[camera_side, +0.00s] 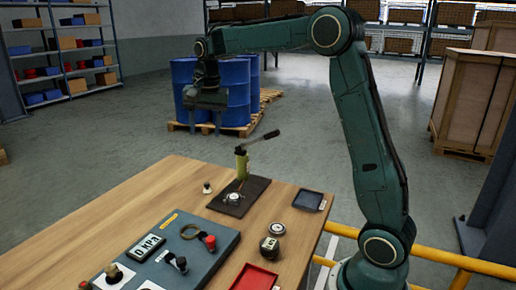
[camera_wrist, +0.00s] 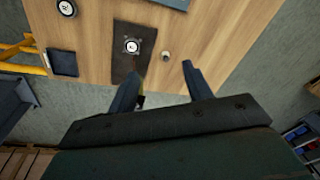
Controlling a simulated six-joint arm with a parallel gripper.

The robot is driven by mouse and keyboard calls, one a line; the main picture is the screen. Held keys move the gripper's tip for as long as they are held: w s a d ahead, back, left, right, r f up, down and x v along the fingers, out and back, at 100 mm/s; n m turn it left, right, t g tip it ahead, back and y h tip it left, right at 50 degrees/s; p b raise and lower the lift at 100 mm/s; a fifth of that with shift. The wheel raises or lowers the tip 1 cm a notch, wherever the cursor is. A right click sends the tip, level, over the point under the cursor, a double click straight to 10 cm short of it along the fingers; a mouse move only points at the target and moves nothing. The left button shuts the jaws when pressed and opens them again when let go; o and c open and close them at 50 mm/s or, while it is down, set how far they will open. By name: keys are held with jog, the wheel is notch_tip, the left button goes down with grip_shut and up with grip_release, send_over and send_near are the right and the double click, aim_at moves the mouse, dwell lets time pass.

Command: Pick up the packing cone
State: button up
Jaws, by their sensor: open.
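A hand pump (camera_side: 241,163) with a long lever stands on the black mat (camera_side: 255,190) near the cone. Bare wood (camera_side: 150,190) lies left.

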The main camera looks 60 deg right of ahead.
jog(key=w+d+f+m+g, duration=0.1)
jog(key=w+d+f+m, duration=0.2)
jog(key=w+d+f, duration=0.25)
jog(key=m, duration=0.3)
send_over(207, 183)
notch_tip(207, 183, down, 7)
jog(key=shift+g, duration=0.4)
jog(key=shift+a+f, duration=0.15)
jog(key=shift+f, duration=4.25)
jog(key=shift+f, duration=2.6)
jog(key=shift+c, duration=0.2)
grip_shut()
